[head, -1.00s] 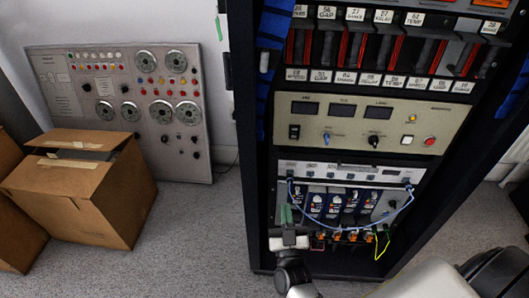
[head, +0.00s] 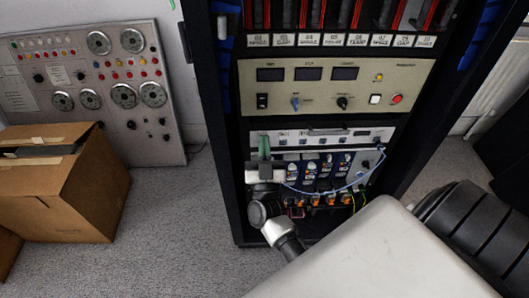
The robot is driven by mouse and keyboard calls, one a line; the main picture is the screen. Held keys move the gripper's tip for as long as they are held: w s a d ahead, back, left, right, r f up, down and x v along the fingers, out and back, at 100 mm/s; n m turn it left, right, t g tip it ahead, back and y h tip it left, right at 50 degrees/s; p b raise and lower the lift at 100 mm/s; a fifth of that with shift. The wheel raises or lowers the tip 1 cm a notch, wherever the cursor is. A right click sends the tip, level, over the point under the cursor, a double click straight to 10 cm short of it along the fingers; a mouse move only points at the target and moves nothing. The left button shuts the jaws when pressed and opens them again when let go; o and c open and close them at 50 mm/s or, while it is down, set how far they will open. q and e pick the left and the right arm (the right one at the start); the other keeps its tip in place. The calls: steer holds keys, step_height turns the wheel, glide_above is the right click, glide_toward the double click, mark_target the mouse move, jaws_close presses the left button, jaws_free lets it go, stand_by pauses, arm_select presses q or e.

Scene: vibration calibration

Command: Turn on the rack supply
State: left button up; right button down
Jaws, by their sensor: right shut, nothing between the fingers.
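The rack supply (head: 350,88) is a beige panel in the black rack, with three dark displays. A black rocker switch (head: 262,101) is at its lower left, with a blue knob (head: 295,103) and a black knob (head: 342,103) to the right. A white button (head: 375,99) and a red button (head: 396,99) are at the right end. My right gripper (head: 264,146) is shut and empty, its greenish fingers pointing up. In the picture it is just below the rocker switch, in front of the left end of the white-topped module row. My left gripper is not in view.
Blue and yellow-green cables (head: 330,190) hang across the lower modules, right of my gripper. A cardboard box (head: 70,190) and a grey dial panel (head: 95,85) stand at the left. Grey carpet (head: 185,225) is free between box and rack.

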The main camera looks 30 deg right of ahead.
mark_target(262, 104)
steer(key=w+d, duration=0.1)
steer(key=w, duration=0.1)
steer(key=w+d+r, duration=0.2)
steer(key=w, duration=0.1)
steer(key=shift+w+d, duration=0.2)
steer(key=shift+w, duration=0.1)
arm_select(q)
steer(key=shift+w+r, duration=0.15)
arm_select(e)
steer(key=shift+w+d, duration=0.2)
steer(key=shift+w, duration=0.15)
